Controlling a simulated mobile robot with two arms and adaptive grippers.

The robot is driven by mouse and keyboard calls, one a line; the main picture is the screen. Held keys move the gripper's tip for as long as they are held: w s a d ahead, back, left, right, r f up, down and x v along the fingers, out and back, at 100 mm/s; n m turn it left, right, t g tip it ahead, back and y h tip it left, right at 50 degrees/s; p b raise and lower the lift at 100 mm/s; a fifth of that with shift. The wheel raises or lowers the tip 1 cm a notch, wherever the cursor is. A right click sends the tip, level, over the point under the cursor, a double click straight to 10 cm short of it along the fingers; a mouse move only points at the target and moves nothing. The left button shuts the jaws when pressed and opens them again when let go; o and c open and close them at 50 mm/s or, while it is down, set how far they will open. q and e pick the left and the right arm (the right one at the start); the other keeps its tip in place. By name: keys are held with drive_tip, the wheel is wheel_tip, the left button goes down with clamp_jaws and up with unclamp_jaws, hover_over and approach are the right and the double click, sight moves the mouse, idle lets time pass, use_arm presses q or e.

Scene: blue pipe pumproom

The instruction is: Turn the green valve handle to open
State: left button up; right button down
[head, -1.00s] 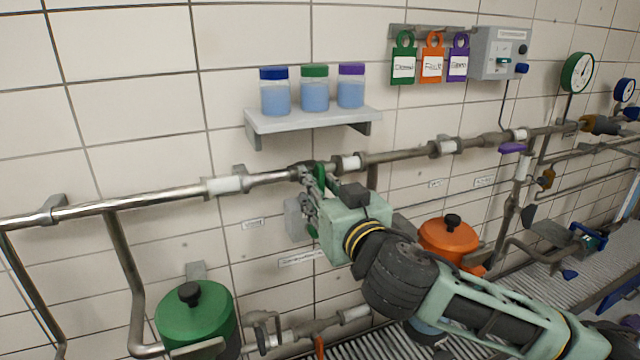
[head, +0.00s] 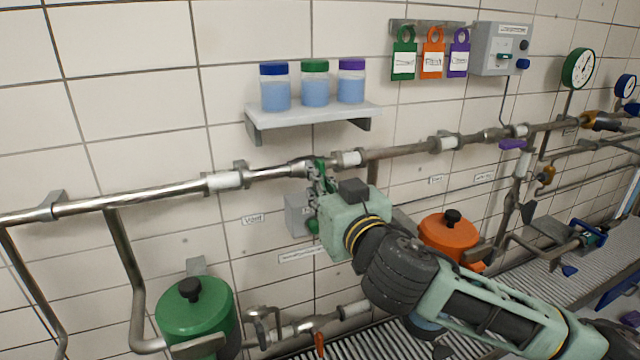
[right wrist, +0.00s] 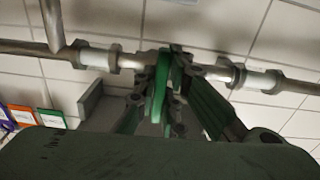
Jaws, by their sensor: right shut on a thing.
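The green valve handle (head: 319,171) sits on the metal wall pipe near the middle of the head view. Only bits of it show there behind my gripper. My right gripper (head: 318,182) reaches up to it from the lower right. In the right wrist view the green handle (right wrist: 160,85) stands between the two fingers of my right gripper (right wrist: 162,92), and they are shut on it. The valve body is mostly hidden behind the fingers. My left gripper is not in view.
A shelf (head: 310,117) with three jars is above the pipe. A grey box (head: 298,214) is on the wall behind my gripper. A green pot (head: 195,310) is at lower left and an orange pot (head: 448,235) to the right. A purple handle (head: 512,144) sits farther along the pipe.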

drive_tip(key=n, duration=0.3)
drive_tip(key=n+p, duration=0.1)
drive_tip(key=n, duration=0.1)
drive_tip(key=n+p, duration=0.1)
drive_tip(key=n, duration=0.2)
drive_tip(key=shift+d+r+n+p, duration=0.15)
drive_tip(key=shift+n+p, duration=0.15)
drive_tip(key=n+p, duration=0.2)
drive_tip(key=n, duration=0.3)
drive_tip(key=shift+r+p, duration=0.1)
drive_tip(key=shift+p, duration=0.25)
drive_tip(key=shift+n+p, duration=0.9)
drive_tip(key=shift+n, duration=1.2)
drive_tip(key=c, duration=1.8)
unclamp_jaws()
drive_tip(key=shift+c, duration=0.2)
